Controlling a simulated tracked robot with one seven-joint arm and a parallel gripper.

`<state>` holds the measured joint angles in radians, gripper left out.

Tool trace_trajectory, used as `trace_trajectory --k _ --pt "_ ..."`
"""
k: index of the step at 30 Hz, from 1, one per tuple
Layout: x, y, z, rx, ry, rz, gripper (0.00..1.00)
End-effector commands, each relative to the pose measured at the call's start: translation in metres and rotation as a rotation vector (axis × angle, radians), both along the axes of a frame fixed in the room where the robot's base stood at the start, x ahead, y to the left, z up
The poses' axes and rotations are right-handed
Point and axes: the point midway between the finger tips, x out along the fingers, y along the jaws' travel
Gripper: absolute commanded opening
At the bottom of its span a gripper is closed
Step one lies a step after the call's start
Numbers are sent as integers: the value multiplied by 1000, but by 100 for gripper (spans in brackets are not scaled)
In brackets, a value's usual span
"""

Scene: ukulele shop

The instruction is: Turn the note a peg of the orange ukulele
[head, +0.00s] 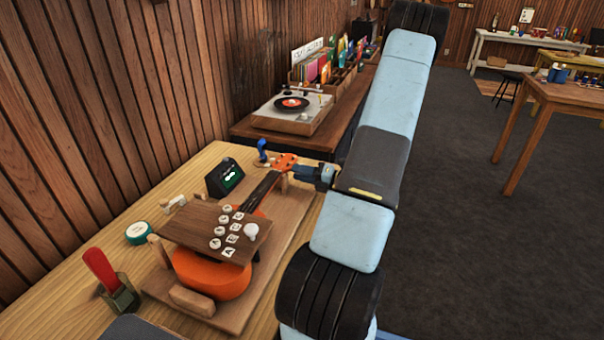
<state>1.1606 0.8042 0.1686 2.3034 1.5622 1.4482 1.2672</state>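The orange ukulele (212,275) lies in a wooden cradle (195,302) on the workbench, its neck (259,192) pointing away from me. Its orange headstock (285,161) is at the far end. The pegs there are too small to tell apart. My gripper (306,173) is at the right side of the headstock, beside or touching it; I cannot tell which. Its fingers are small and partly hidden, so I cannot see whether they are open or shut. A wooden panel (190,226) with white round buttons and letter cards covers part of the ukulele's body.
A small black tuner (225,178) with a lit green display stands left of the neck. A blue-topped item (262,148) stands left of the headstock. A green round tin (139,233) and a holder (121,296) with a red item are at left. A turntable (292,108) is behind.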

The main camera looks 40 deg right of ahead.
Motion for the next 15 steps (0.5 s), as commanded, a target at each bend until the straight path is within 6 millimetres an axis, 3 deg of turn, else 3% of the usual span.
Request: trace_trajectory --k 8,15 --pt "-7 -5 0 0 -2 -1 30" --pt "-42 -26 0 -1 -1 -2 30"
